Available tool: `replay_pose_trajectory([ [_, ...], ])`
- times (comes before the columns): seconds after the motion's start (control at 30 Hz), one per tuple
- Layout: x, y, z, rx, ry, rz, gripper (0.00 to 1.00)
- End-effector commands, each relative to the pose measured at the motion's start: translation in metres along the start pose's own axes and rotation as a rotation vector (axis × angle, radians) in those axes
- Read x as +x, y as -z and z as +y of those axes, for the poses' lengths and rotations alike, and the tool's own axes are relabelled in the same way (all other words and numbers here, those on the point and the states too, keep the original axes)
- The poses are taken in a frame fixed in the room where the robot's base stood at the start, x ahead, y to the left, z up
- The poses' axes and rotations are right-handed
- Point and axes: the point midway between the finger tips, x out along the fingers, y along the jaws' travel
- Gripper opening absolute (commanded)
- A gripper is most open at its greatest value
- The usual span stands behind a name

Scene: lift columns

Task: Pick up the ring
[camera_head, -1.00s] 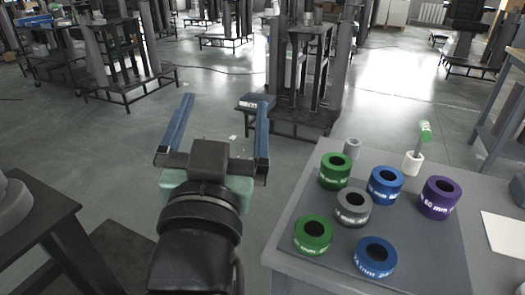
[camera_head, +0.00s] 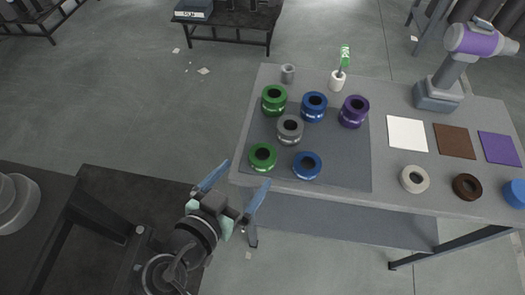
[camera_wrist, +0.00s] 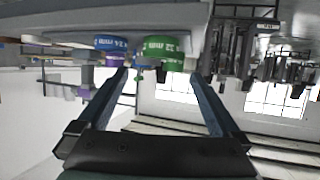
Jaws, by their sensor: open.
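Several thick rings sit on a dark mat (camera_head: 350,170) on the grey table: a back green ring (camera_head: 274,92), a front green ring (camera_head: 263,157), a grey ring (camera_head: 290,128), a back blue ring (camera_head: 314,106), a front blue ring (camera_head: 307,165) and a purple ring (camera_head: 354,111). A beige ring (camera_head: 414,179), a brown ring (camera_head: 467,187) and a partly cut-off blue ring (camera_head: 515,193) sit at the right. My gripper (camera_head: 246,173) is open and empty by the table's front left corner. The wrist view shows a green ring (camera_wrist: 165,46) and blue ring (camera_wrist: 110,43) beyond its fingers.
White, brown and purple squares (camera_head: 407,133) lie on the table's right half. A grey and purple device (camera_head: 450,75) stands behind them. A white cup with a green-topped stick (camera_head: 338,80) and a small grey cylinder (camera_head: 288,73) stand at the back. A dark table (camera_head: 70,235) is at left.

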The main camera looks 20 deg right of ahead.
Motion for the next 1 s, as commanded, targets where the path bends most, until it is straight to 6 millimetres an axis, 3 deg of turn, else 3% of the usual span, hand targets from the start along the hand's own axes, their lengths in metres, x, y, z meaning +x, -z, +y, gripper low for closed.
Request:
replay_pose_trajectory([
  [0.2, 0.037, 0.001, -0.001, 0.0, 0.0, 0.001, 1.0],
  [0.43, 0.054, 0.0, 0.0, 0.0, 0.0, 0.001, 1.0],
  [0.7, 0.092, -0.005, 0.0, 0.0, 0.001, 0.002, 1.0],
  [1.0, 0.098, -0.005, 0.0, 0.001, 0.003, 0.001, 1.0],
])
